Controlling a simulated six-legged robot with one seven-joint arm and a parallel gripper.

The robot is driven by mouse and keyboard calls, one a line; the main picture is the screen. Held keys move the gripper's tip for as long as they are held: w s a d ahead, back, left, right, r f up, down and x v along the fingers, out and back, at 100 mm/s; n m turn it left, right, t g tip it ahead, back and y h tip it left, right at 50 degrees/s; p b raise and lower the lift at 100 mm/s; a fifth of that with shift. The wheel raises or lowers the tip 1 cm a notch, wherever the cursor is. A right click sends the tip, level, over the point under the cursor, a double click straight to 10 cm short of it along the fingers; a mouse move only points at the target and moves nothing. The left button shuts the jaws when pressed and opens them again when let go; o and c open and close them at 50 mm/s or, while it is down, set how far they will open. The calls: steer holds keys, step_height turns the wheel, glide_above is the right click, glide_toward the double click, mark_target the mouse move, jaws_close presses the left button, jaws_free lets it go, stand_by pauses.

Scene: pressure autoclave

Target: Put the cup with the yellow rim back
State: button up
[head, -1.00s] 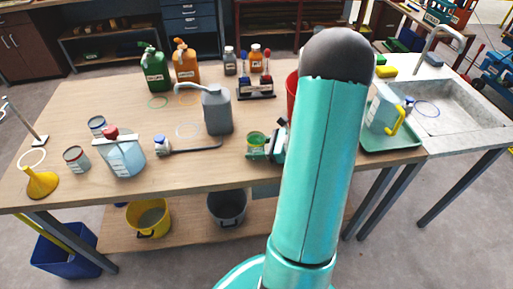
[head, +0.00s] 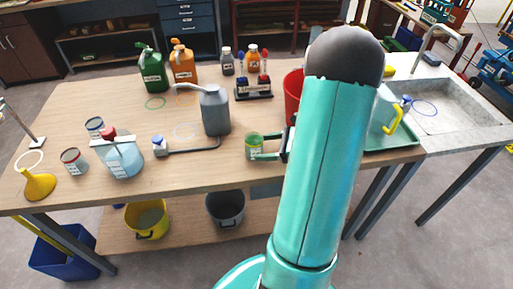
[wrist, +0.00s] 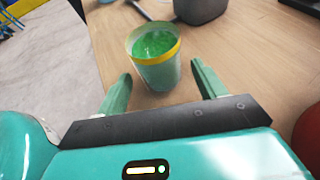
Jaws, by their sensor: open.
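The cup with the yellow rim (wrist: 156,72) stands upright on the wooden table and holds something green. In the head view the cup (head: 253,149) is near the table's front edge, with a green and white side. My gripper (wrist: 161,72) is open, with one green finger at the left and one at the right of the cup in the wrist view. The cup is at the fingertips, and I cannot tell whether either finger touches it. In the head view my gripper (head: 266,147) reaches in from the right, partly hidden by my arm.
A grey jug (head: 215,112) stands behind the cup, with a tube on the table. A red container (head: 292,92) is partly behind my arm. A green tray (head: 405,142) at the right bears a jug with a yellow handle (head: 394,122).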

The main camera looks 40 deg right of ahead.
steer(key=v, duration=0.7)
steer(key=shift+s+d, duration=0.15)
steer(key=shift+s, duration=0.05)
steer(key=w+a+r+n+g, duration=0.2)
steer(key=a+r+n+g, duration=0.25)
steer(key=a+n, duration=0.4)
steer(key=w+a+r+n+g, duration=0.2)
steer(key=a+r+n+g, duration=0.3)
steer(key=a, duration=0.7)
steer(key=s+a+r+n+t+h, duration=0.4)
steer(key=a+r+n+h, duration=0.3)
steer(key=a+n, duration=0.5)
steer(key=shift+s+a+r+n, duration=0.4)
steer(key=shift+s+n, duration=0.25)
steer(key=shift+n, duration=1.3)
